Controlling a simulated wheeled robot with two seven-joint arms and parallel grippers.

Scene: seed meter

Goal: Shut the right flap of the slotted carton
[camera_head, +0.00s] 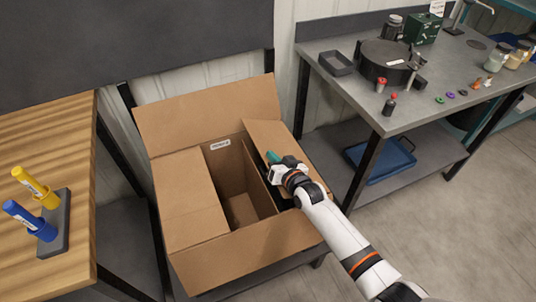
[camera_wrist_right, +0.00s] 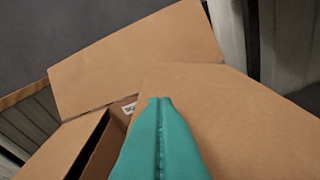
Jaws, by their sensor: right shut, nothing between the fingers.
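The slotted carton (camera_head: 245,252) stands open in the middle of the head view. Its right flap (camera_head: 272,136) slants over the right side of the opening; a dark gap shows under its near part. In the right wrist view the flap (camera_wrist_right: 245,115) fills the right half. The left flap (camera_head: 187,196) lies about flat over the left side. The back flap (camera_head: 208,112) stands up, leaning back; it also shows in the wrist view (camera_wrist_right: 140,58). My right gripper (camera_head: 273,158), with teal fingers, is shut and empty at the right flap; I cannot tell whether it touches. My left gripper is out of view.
A grey workbench (camera_head: 425,108) with a round dark device (camera_head: 383,62) and small parts stands to the right, a blue tray (camera_head: 382,160) on its lower shelf. A wooden table (camera_head: 70,130) with blue and yellow tools in a holder is at the left.

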